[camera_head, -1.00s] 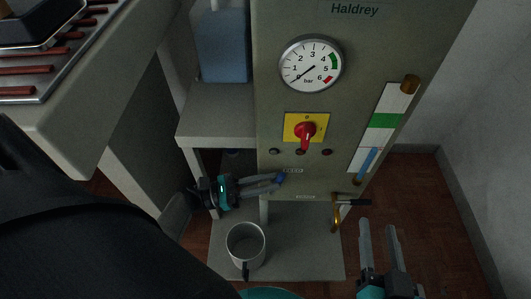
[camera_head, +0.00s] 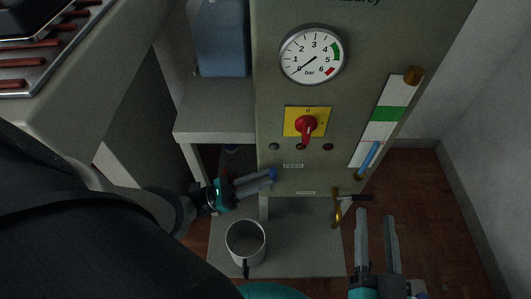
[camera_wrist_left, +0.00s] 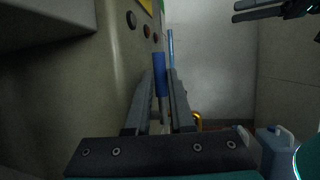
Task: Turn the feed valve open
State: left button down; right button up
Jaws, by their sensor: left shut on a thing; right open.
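The feed valve's blue handle (camera_head: 272,174) is at the lower left of the grey-green machine panel, left of and below the small feed label (camera_head: 292,166). My left gripper (camera_head: 270,178) reaches in from the left and is shut on this handle. In the left wrist view the blue handle (camera_wrist_left: 160,75) stands up between the two fingers. The valve body is hidden behind the fingers. My right gripper (camera_head: 377,222) is open and empty at the lower right, apart from the panel.
A pressure gauge (camera_head: 312,55) reads near zero. Below it is a red switch (camera_head: 307,126) on a yellow plate. A sight tube (camera_head: 383,124) is at the right. A brass drain tap (camera_head: 337,208) juts out low. A metal jug (camera_head: 246,243) stands on the lower shelf.

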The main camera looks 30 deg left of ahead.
pick_arm(q)
jog(key=shift+r, duration=0.2)
pick_arm(e)
jog(key=shift+w, duration=0.15)
pick_arm(q)
jog(key=c, duration=1.1)
grip_release()
jog(key=shift+d, duration=0.1)
pick_arm(e)
jog(key=shift+a, duration=0.1)
